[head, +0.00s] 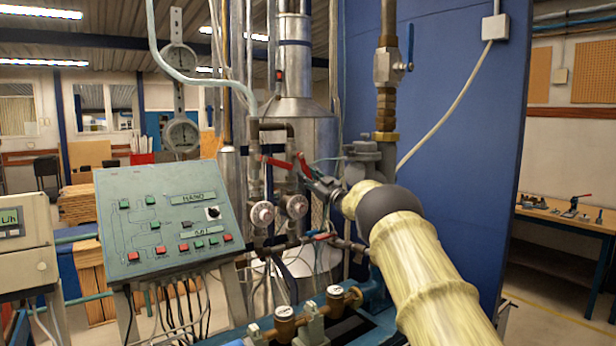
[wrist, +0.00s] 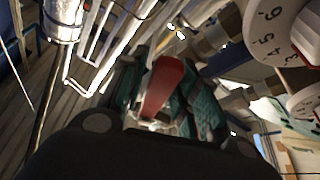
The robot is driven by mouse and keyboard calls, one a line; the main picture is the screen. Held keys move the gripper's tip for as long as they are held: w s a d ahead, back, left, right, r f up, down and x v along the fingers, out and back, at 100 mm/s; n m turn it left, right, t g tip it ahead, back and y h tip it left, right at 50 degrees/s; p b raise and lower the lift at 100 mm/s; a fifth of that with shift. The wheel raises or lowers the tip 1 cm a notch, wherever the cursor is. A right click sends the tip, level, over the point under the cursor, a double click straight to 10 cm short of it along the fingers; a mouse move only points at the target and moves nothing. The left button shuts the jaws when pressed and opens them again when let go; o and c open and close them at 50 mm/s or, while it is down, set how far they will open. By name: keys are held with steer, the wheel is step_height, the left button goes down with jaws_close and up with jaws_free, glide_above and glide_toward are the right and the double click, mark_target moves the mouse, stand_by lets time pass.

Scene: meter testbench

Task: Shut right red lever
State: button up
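The right red lever (head: 303,164) is on the upper pipework in the head view, tilted steeply, its lower end by my gripper's fingers. The left red lever (head: 273,162) lies closer to level beside it. My gripper (head: 313,181) reaches in from the right at the right lever. In the wrist view, a red lever (wrist: 163,88) stands between the two teal fingers of my gripper (wrist: 165,95). The fingers look spread, one on each side of it. Whether either finger touches it is hard to tell.
Two round valve knobs (head: 278,212) sit below the levers, and a lower red handle (head: 322,237) is further down. A sloped control panel (head: 165,215) stands left. A blue panel (head: 450,110) rises behind my arm. Numbered dials (wrist: 278,30) show close at the wrist view's right.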

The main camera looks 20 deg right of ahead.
steer(key=shift+s+r, duration=0.2)
steer(key=v, duration=0.7)
steer(key=shift+d+f, duration=0.2)
steer(key=shift+f, duration=0.1)
